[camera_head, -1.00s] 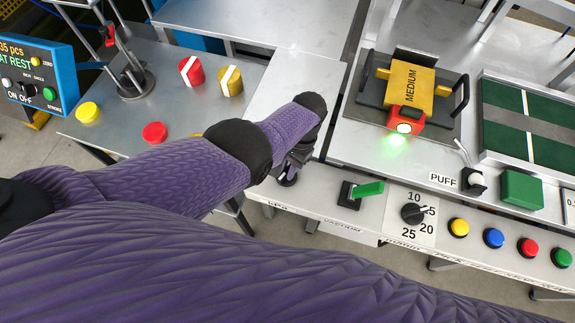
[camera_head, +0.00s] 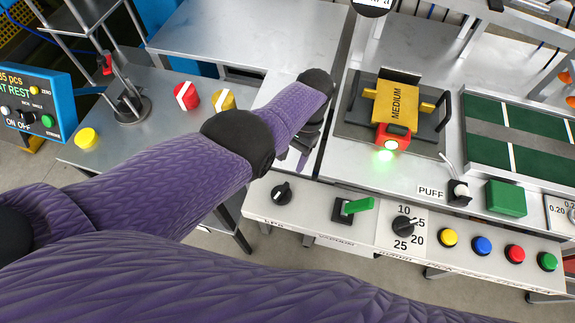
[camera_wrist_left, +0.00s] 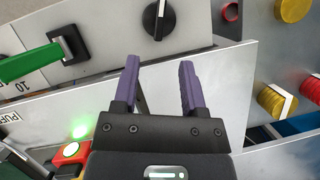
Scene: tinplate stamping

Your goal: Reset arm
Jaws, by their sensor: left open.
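My left arm, in a purple quilted sleeve, reaches from the lower left across the head view. My left gripper (camera_head: 302,150) is at its far end, partly hidden behind the wrist, above the edge of the grey benches. In the left wrist view the gripper (camera_wrist_left: 158,85) shows two purple fingers, apart with nothing between them. A black knob with a white mark (camera_head: 282,193) is on the front panel just below the gripper. It also shows beyond the fingers in the left wrist view (camera_wrist_left: 158,18). My right gripper is not in view.
Right of the gripper are a green lever (camera_head: 357,206), a dial (camera_head: 404,226) and several coloured buttons. A yellow block marked MEDIUM (camera_head: 397,100) sits in a fixture behind a red lamp unit lit green (camera_head: 391,138). Red (camera_head: 187,96) and yellow (camera_head: 222,100) knobs stand left.

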